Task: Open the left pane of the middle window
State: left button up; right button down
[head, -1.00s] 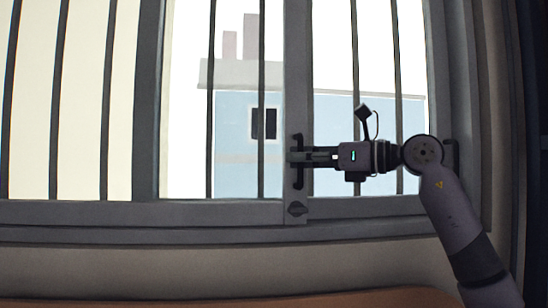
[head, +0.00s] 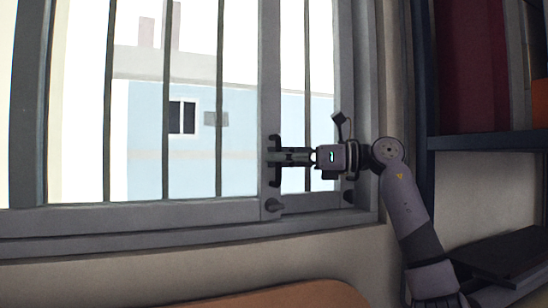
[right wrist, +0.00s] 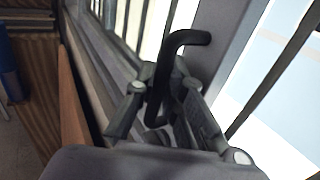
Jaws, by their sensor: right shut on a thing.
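The barred window fills the left and middle of the head view. The upright stile (head: 270,90) of its left pane carries a dark C-shaped handle (head: 275,178). My right gripper (head: 280,157) reaches in from the right, its fingers level and shut on this handle. In the right wrist view the dark handle (right wrist: 188,38) stands between the two fingers of my right gripper (right wrist: 165,95). A narrow part of the right pane (head: 293,90) shows right of the stile. My left gripper is out of view.
A dark shelf unit (head: 424,60) with red and orange items stands right of the window. A dark flat surface (head: 505,255) is at lower right. A brown rounded top (head: 290,293) lies below the sill. Upright bars (head: 218,100) stand across the window.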

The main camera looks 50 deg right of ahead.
jog(key=shift+d, duration=0.1)
jog(key=c, duration=2)
grip_release()
jog(key=shift+o, duration=0.4)
jog(key=shift+s+d, duration=0.1)
jog(key=shift+d, duration=0.05)
jog(key=v, duration=1.2)
